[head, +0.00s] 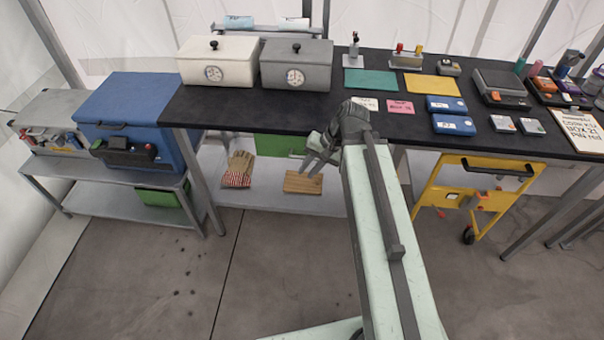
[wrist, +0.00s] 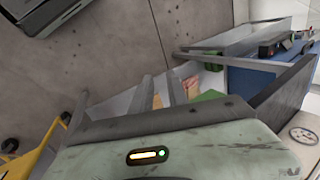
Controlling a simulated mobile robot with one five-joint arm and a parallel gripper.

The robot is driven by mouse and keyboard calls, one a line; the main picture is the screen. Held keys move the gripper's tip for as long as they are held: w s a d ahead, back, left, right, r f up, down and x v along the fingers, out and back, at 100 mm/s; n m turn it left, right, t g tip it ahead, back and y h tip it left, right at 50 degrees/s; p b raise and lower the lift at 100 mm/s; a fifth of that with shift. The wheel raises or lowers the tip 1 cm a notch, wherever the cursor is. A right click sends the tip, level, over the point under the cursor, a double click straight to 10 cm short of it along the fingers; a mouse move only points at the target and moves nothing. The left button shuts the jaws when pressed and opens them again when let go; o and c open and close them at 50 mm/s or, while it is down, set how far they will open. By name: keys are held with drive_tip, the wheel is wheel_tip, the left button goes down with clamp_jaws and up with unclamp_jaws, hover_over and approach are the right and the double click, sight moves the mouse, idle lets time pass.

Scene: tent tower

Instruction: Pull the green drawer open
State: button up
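The green drawer (head: 272,144) hangs under the black worktop, below the grey lidded box. Its right part is hidden behind my gripper and arm in the head view. A green patch that seems to be the drawer (wrist: 210,96) shows in the wrist view, just beyond the fingers. My gripper (head: 312,166) is in front of the drawer's right side, pointing down and left. In the wrist view my gripper's two fingers (wrist: 162,90) stand apart with nothing between them. I see no contact with the drawer, and its handle is not clearly visible.
The black worktop (head: 280,113) overhangs the drawer. Gloves (head: 239,169) and a wooden block (head: 303,182) lie on the low shelf. A yellow cart (head: 470,190) stands at right. A blue cooler (head: 135,115) sits at left. The floor in front is clear.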

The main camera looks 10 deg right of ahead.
drive_tip(key=w+d+f+m+t+y+b, duration=0.1)
drive_tip(key=w+f+m+t+y+b, duration=0.25)
drive_tip(key=f+b, duration=0.4)
drive_tip(key=m+t+y+b, duration=0.4)
drive_tip(key=m+b, duration=0.2)
drive_tip(key=b, duration=0.4)
approach(304, 157)
drive_tip(key=w+a, duration=0.2)
drive_tip(key=x, duration=0.2)
drive_tip(key=b+x, duration=0.1)
drive_tip(key=x, duration=0.2)
drive_tip(key=f+x, duration=0.1)
drive_tip(key=x, duration=0.1)
drive_tip(key=shift+w+a, duration=0.15)
clamp_jaws()
